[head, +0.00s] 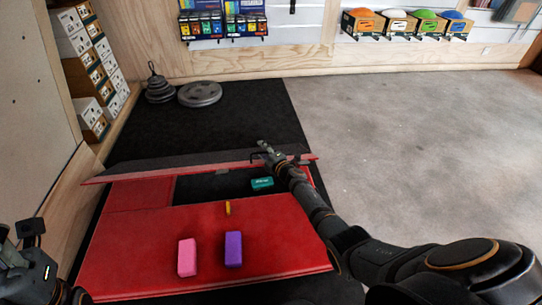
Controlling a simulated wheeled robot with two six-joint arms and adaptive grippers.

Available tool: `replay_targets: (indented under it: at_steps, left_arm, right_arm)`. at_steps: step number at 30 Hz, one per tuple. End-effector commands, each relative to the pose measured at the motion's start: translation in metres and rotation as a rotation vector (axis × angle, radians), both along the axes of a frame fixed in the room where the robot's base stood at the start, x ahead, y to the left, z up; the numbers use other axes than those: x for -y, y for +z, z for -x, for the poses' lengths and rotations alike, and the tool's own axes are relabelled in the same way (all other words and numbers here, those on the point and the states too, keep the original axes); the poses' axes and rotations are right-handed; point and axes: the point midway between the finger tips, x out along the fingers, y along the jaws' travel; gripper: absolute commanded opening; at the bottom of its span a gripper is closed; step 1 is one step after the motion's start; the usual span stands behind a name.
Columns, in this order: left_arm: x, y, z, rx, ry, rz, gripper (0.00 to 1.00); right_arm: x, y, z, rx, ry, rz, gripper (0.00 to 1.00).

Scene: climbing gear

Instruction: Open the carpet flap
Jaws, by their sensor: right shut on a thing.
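The red carpet mat (130,245) lies on the floor ahead of me. Its carpet flap (150,170) stands raised, seen nearly edge-on as a grey and red strip across the mat's far part. Dark space shows in front of it. My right gripper (266,150) is shut on the flap near its right end; the arm partly hides that end and the fingertips are small. My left gripper (22,262) is at the lower left edge, apart from the mat and partly cut off, so its jaws are unclear.
A teal block (262,183) lies by the dark opening, beside my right arm. Weight plates (200,94) lie behind. Grey floor at right is clear.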

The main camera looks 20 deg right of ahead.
Motion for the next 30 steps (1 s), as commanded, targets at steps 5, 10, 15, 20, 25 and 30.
replay_targets:
  at_steps: [5, 10, 15, 20, 25, 30]
  left_arm:
    - [0.0, 0.001, 0.0, 0.001, 0.0, 0.0, 0.4]
    - [0.0, 0.002, 0.0, 0.002, 0.001, 0.0, 0.4]
    - [0.0, 0.002, 0.0, 0.002, 0.001, 0.0, 0.4]
    - [0.0, 0.002, 0.0, 0.002, 0.001, 0.0, 0.4]
    - [0.0, 0.002, 0.0, 0.002, 0.001, 0.0, 0.4]
    - [0.0, 0.003, 0.0, 0.002, 0.001, 0.0, 0.4]
  right_arm:
    - [0.005, 0.007, 0.029, 0.003, 0.001, 0.007, 0.34]
    - [0.01, 0.016, 0.064, 0.004, 0.001, 0.011, 0.34]
    - [0.014, 0.023, 0.092, 0.005, 0.0, 0.009, 0.34]
    - [0.016, 0.028, 0.105, 0.009, -0.002, 0.008, 0.34]
    - [0.017, 0.029, 0.107, 0.01, -0.005, 0.007, 0.34]
    - [0.016, 0.027, 0.108, 0.007, -0.005, 0.007, 0.34]
